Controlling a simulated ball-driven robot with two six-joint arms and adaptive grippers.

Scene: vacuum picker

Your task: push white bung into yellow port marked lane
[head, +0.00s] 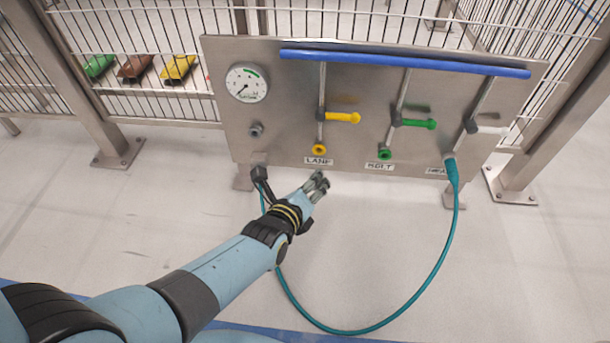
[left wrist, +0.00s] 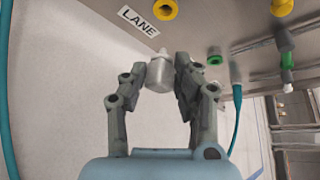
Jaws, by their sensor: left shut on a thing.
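The panel (head: 290,120) carries a round yellow port (head: 319,150) above the label LANE (head: 319,161). In the left wrist view, the yellow port (left wrist: 165,9) is cut by the top edge, beside its label (left wrist: 138,20). My left gripper (head: 318,184) is below the port, in front of the panel's lower edge. In the left wrist view, the gripper (left wrist: 159,80) is shut on the white bung (left wrist: 159,74), whose narrow tip points up toward the panel. The bung is apart from the port. I cannot make out the bung in the head view. My right gripper is not in view.
The hose loops over the floor below. A yellow valve handle (head: 343,117) juts out above the yellow port. A gauge (head: 246,83) is upper left.

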